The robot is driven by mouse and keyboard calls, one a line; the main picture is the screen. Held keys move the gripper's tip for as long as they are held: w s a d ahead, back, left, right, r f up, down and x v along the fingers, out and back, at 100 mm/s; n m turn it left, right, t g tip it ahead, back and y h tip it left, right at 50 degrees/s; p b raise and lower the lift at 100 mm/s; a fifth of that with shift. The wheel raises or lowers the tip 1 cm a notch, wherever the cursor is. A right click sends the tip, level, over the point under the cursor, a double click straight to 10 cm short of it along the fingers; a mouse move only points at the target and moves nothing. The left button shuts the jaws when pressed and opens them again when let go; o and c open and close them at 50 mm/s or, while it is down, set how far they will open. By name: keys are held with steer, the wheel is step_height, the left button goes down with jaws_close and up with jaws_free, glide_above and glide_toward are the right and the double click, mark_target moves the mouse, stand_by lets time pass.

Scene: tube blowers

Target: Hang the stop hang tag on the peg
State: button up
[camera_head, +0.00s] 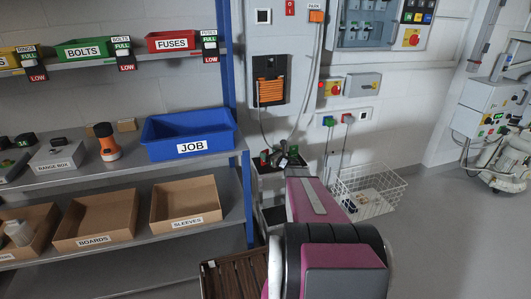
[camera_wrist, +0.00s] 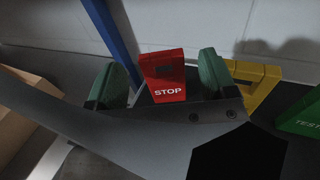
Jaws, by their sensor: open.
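The stop hang tag (camera_wrist: 164,78) is a red block with white STOP lettering. It stands between the two green fingers of my gripper (camera_wrist: 160,66) in the wrist view. The fingers are open, with a visible gap on each side of the tag. In the head view, my purple arm reaches to a small dark holder by the wall, where the tags are too small to tell apart. I cannot make out the peg in either view.
A shelf rack on the left holds a blue JOB bin (camera_head: 190,134) and cardboard boxes (camera_head: 186,203). A white wire basket (camera_head: 368,192) is right of my arm. A wall panel (camera_head: 278,75) and a PARK label with an orange piece (camera_head: 316,16) are above.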

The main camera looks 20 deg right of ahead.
steer(key=v, duration=0.8)
steer(key=shift+s+d, duration=0.1)
steer(key=shift+s, duration=0.05)
